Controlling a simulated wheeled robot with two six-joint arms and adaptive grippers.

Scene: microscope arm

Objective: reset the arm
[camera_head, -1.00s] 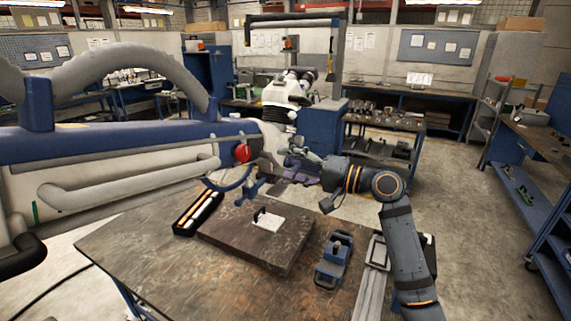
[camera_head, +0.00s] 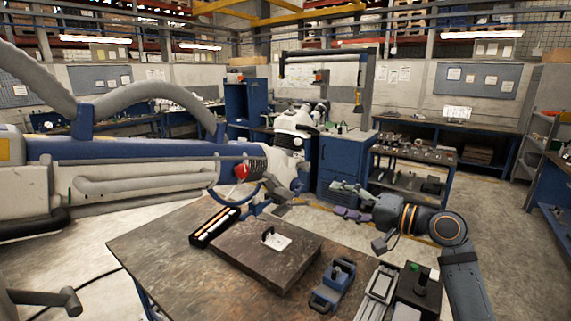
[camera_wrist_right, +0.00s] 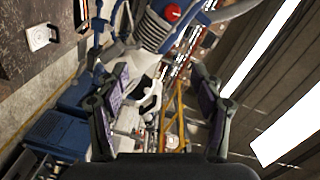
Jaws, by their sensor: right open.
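The microscope arm (camera_head: 130,160), a long white and blue beam with grey hoses, reaches in from the left. Near its end are a red knob (camera_head: 242,171), a blue hoop-shaped handle and a white head (camera_head: 296,124). In the right wrist view the red knob (camera_wrist_right: 172,13) shows at the top, with blue and white arm parts beyond the fingers. My right gripper (camera_head: 350,200) is open and empty, to the right of the arm's end and apart from it. Its purple finger pads also show in the right wrist view (camera_wrist_right: 160,98).
Below is a worn table (camera_head: 150,245) with a dark plate (camera_head: 255,262), a black tray of rods (camera_head: 214,228) and a blue clamp-like tool (camera_head: 332,285). A blue cabinet (camera_head: 343,165) stands behind my right gripper. Open floor lies to the right.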

